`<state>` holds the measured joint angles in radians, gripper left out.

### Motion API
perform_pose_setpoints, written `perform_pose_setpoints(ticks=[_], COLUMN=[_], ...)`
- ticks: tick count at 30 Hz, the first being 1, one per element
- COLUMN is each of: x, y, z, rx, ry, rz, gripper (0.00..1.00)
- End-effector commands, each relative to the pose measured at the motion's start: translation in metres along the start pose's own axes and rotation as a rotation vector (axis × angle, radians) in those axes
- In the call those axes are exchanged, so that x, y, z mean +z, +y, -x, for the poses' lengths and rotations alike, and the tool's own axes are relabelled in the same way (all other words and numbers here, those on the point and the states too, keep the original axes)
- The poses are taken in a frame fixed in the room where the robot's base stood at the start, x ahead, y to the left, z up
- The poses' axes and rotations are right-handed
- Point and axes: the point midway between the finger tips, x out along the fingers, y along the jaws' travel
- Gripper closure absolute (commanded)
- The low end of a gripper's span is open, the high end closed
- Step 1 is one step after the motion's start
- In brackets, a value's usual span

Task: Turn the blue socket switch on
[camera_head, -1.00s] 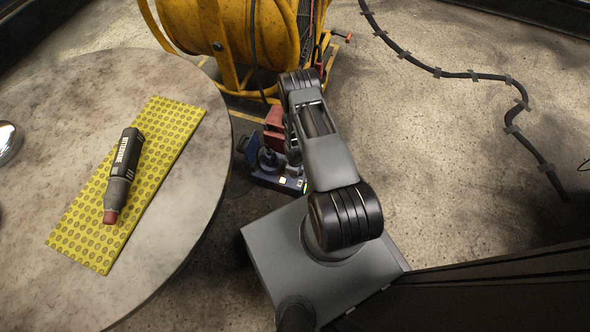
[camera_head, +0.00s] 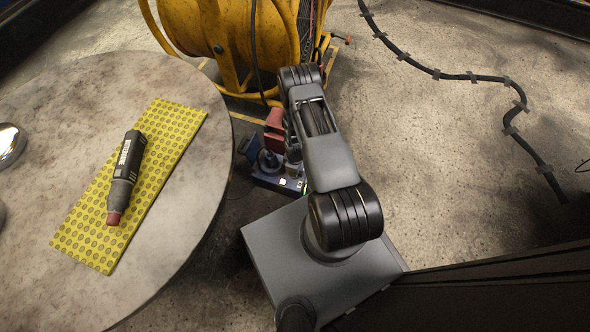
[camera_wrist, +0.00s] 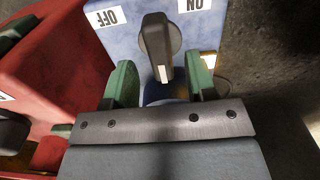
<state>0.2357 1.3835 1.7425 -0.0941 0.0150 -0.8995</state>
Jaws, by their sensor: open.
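The blue socket (camera_wrist: 130,37) fills the upper middle of the wrist view, with an OFF label (camera_wrist: 104,17) on the left and an ON label (camera_wrist: 194,4) on the right, both upside down. Its black switch knob (camera_wrist: 159,38) has a pale mark at its lower end. My gripper (camera_wrist: 161,64) is open, its two green fingers on either side of the knob's lower end. I cannot tell whether either finger touches the knob. In the head view, the blue socket (camera_head: 268,182) is low beside my arm, which hides part of it; my fingers are hidden there.
A red socket (camera_wrist: 62,70) with a black knob stands left of the blue one. A round table (camera_head: 110,75) on the left holds a yellow mat (camera_head: 84,235) and a dark tool (camera_head: 126,172). A yellow cable reel (camera_head: 230,40) stands behind. Open floor lies to the right.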

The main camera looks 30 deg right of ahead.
Motion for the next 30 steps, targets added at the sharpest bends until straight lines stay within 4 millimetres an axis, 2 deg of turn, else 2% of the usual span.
perform_pose_setpoints(ticks=[1, 3, 12, 18, 30], x=[-0.001, 0.0, 0.0, 0.0, 0.0], y=[0.001, 0.0, 0.0, 0.0, 0.0], z=[0.018, 0.033, 0.085, 0.103, 0.107], rx=[0.001, 0.001, 0.001, -0.001, -0.001], ry=[0.001, 0.001, 0.0, 0.0, -0.001], rz=[0.0, -0.001, 0.001, 0.001, 0.001], gripper=[0.49, 0.49, 0.49, 0.49, 0.49])
